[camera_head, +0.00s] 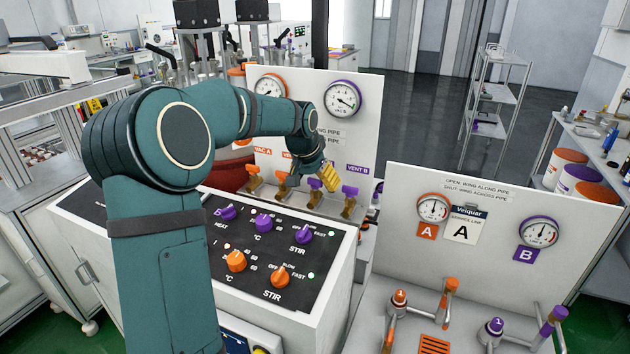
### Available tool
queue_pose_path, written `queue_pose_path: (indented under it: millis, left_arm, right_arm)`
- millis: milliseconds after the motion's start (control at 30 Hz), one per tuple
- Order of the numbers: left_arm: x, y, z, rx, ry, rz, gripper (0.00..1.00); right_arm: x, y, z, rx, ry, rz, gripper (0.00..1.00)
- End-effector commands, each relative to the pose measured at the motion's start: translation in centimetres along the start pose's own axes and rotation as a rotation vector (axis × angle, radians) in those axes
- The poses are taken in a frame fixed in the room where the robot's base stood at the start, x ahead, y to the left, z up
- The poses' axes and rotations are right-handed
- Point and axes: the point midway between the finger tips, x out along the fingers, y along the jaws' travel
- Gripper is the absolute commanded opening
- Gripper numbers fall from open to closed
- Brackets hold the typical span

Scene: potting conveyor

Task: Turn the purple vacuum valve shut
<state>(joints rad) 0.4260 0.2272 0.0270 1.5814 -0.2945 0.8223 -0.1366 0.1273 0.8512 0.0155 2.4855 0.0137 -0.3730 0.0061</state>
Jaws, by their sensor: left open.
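A row of brass valves with orange and purple wings stands in front of the upright white gauge panel (371,130). The purple-winged valve (315,185), left of the one labelled VENT B, is partly covered by my left gripper (314,177). The left gripper is open and reaches down over this valve; I cannot tell whether its fingers touch the wing. The arm hides the label above that valve and part of the wing, so its angle is unclear. The VENT B valve (350,192) is to the right, apart from the gripper. My right gripper is not in view.
Orange valves (254,170) stand close on the left. A black knob panel (262,265) lies in front. At the right, a second white panel (400,193) carries gauges A and B, with orange and purple valves below it.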

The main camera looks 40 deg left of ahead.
Motion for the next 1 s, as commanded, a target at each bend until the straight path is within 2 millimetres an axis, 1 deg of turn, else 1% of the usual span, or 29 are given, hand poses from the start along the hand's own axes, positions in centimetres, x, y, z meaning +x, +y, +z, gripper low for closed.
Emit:
queue_pose_path:
  millis: [200, 267, 300, 367, 400, 633, 833, 1000]
  left_arm:
    - [0.0, -0.01, 0.01, 0.0, 0.0, 0.0, 0.75]
    - [0.0, -0.01, 0.01, 0.0, 0.0, 0.0, 0.54]
    - [-0.01, -0.02, 0.01, 0.0, 0.0, 0.0, 0.4]
    - [-0.01, -0.02, 0.01, 0.0, 0.0, 0.0, 0.19]
    - [-0.01, -0.02, 0.01, 0.0, 0.0, 0.0, 0.07]
    - [0.01, 0.01, 0.02, -0.007, -0.001, -0.003, 0.06]
    - [0.05, 0.03, 0.04, -0.083, -0.002, -0.036, 0.06]
    - [0.07, 0.0, 0.06, -0.11, -0.002, -0.046, 0.06]
  right_arm:
    - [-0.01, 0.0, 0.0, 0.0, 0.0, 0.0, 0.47]
    - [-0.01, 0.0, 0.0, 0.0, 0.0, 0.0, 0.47]
    - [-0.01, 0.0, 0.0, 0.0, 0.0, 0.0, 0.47]
    - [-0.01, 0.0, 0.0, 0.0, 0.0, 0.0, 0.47]
    - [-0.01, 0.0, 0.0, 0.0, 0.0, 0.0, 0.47]
    - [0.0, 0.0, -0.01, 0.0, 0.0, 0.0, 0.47]
    - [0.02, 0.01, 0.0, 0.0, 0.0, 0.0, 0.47]
    - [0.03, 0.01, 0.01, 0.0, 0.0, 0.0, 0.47]
